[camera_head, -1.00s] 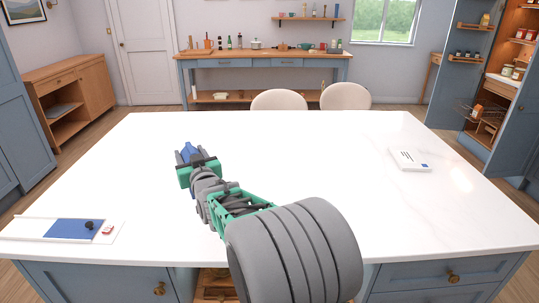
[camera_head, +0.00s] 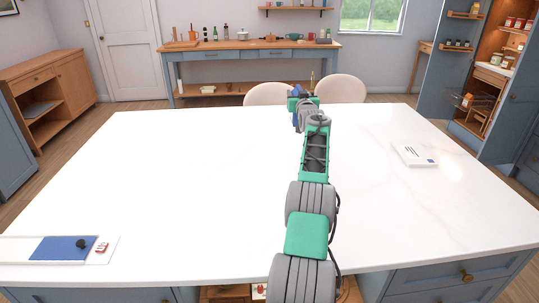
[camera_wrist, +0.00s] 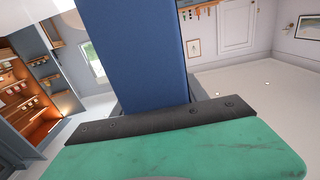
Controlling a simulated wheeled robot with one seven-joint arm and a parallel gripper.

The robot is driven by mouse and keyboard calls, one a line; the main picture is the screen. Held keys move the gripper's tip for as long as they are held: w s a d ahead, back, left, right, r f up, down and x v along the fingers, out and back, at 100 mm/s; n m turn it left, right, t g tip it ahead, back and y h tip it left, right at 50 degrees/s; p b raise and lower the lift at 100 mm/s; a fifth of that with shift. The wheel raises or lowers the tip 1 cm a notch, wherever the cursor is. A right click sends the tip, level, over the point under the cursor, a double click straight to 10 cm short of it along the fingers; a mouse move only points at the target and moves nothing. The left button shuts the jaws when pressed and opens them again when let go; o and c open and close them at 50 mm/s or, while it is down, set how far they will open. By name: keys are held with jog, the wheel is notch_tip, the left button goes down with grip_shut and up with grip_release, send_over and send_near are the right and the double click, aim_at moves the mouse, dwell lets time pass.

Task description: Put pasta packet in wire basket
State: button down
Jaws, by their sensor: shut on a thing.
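A blue, flat-sided packet (camera_wrist: 142,50), which I take to be the pasta packet, fills the upper middle of the wrist view. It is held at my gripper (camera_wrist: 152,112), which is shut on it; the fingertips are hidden. In the head view my gripper (camera_head: 301,101) is at the far end of my outstretched arm, over the far side of the white island top, in front of the chairs. The packet is mostly hidden there. What looks like the wire basket (camera_head: 463,101) is at the open larder on the right, well away from my gripper.
The white island top (camera_head: 200,190) is mostly clear. A white booklet (camera_head: 414,154) lies at its right, and a white and blue board (camera_head: 62,248) at its front left. Chairs (camera_head: 341,88) stand behind it. The larder (camera_head: 490,90) has stocked shelves and an open door.

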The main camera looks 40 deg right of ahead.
jog(key=shift+s+d, duration=0.15)
jog(key=shift+s, duration=0.05)
jog(key=shift+a+f, duration=0.1)
jog(key=shift+a, duration=0.2)
jog(key=a+f+p, duration=0.3)
jog(key=a+f, duration=0.9)
jog(key=a, duration=0.1)
jog(key=shift+f, duration=0.25)
jog(key=shift+f, duration=0.25)
jog(key=c, duration=0.6)
grip_release()
jog(key=shift+a, duration=0.1)
